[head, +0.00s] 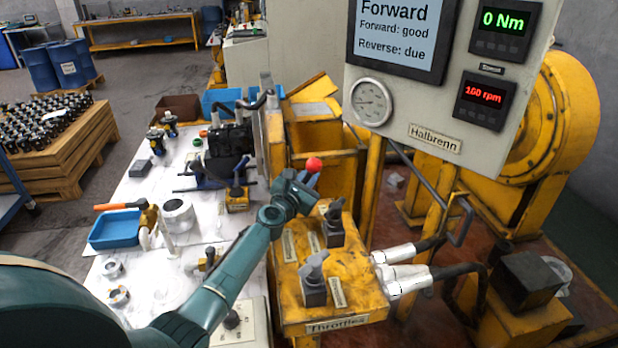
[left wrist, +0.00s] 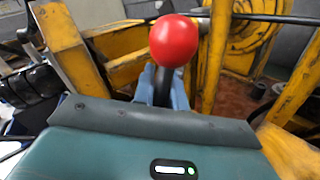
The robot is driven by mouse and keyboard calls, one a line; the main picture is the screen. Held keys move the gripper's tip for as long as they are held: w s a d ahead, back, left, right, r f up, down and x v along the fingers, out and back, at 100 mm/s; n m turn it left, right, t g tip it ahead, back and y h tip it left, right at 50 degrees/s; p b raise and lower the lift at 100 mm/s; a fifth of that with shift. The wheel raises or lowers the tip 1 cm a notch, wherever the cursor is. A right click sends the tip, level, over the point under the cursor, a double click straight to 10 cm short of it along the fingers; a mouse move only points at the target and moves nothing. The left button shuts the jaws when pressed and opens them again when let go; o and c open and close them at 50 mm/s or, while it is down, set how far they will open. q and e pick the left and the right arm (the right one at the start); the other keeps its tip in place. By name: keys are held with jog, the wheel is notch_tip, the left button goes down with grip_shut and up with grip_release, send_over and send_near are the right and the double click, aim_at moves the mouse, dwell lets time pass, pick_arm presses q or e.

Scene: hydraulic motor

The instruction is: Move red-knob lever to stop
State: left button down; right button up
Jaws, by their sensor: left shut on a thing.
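The red-knob lever shows its round red knob (head: 314,165) just beyond my left gripper in the head view. The knob is large in the left wrist view (left wrist: 173,40). My left gripper (head: 304,180) is shut on the lever's dark shaft below the knob; its blue-grey fingers (left wrist: 162,88) sit on either side of the shaft. The lever's base is hidden behind the gripper and wrist. The lever stands at the far end of the yellow throttle console (head: 355,285). My right gripper is not in view.
Two grey-handled levers (head: 314,280) (head: 333,225) stand on the console near my forearm. Hoses with pale fittings (head: 400,255) leave its right side. A white bench (head: 140,205) with parts and a blue tray (head: 115,230) lies left.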

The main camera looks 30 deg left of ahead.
pick_arm(q)
jog(key=shift+f, duration=0.1)
jog(key=shift+s+a+f+n+t+b, duration=0.1)
jog(key=shift+s+a+n+t+b, duration=0.25)
jog(key=shift+b, duration=0.85)
jog(key=a+n+b, duration=0.1)
jog(key=b, duration=0.1)
jog(key=s+a+r+n+t+b, duration=0.1)
jog(key=b, duration=0.1)
jog(key=s+a+r+n+t+b, duration=0.1)
jog(key=n+b, duration=0.1)
jog(key=shift+s+a+y+b, duration=0.25)
jog(key=shift+y+b, duration=0.05)
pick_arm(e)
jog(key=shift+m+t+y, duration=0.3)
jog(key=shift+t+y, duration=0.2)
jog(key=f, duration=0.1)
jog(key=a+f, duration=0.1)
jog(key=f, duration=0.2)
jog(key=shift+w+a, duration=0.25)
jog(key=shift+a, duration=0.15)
pick_arm(q)
jog(key=c, duration=1.4)
grip_release()
jog(key=shift+c, duration=0.2)
